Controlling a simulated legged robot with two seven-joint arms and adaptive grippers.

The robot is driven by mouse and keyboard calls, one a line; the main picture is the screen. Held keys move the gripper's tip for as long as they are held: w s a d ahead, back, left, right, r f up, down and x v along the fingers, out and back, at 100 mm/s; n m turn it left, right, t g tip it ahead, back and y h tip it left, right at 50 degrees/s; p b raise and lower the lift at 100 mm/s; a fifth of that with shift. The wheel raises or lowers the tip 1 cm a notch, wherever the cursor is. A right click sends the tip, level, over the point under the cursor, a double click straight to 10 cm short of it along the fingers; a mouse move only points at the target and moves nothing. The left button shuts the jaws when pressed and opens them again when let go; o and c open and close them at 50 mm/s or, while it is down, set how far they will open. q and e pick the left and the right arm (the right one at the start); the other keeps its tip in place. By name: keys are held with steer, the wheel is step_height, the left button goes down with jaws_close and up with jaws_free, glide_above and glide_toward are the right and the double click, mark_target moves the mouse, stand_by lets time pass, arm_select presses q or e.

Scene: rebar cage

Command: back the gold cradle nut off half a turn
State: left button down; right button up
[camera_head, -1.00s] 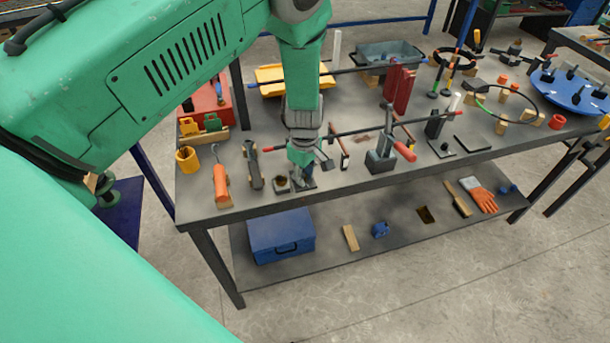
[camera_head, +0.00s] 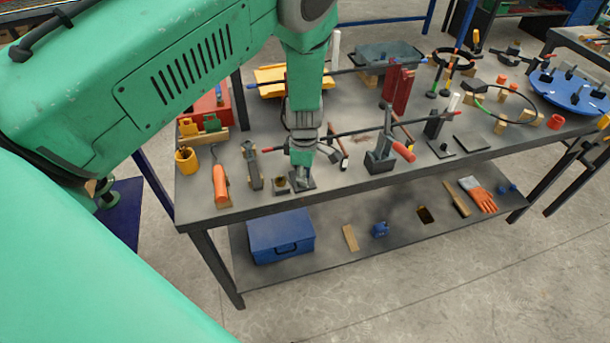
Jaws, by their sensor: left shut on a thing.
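My left gripper (camera_head: 304,175) points down at the front left of the workbench. It is shut low over a dark square base plate (camera_head: 300,184), at the near end of a long thin dark rod (camera_head: 372,131) with red tips. The gold cradle nut cannot be made out; the gripper covers the spot where its jaws close, apparently on that nut. My right gripper is not in view.
The workbench (camera_head: 240,205) is crowded. A small block with a hole (camera_head: 280,187), a grey tool (camera_head: 252,165) and an orange-handled tool (camera_head: 220,185) lie left of the gripper. A dark clamp with a red handle (camera_head: 380,160) stands to the right.

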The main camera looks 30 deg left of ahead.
arm_select(q)
steer(key=shift+w+a+r, duration=0.1)
steer(key=shift+w+r, duration=0.15)
steer(key=shift+w, duration=0.1)
steer(key=c, duration=1.6)
jaws_free()
steer(key=shift+o, duration=0.6)
steer(key=shift+s+f, duration=0.15)
step_height(320, 180, up, 12)
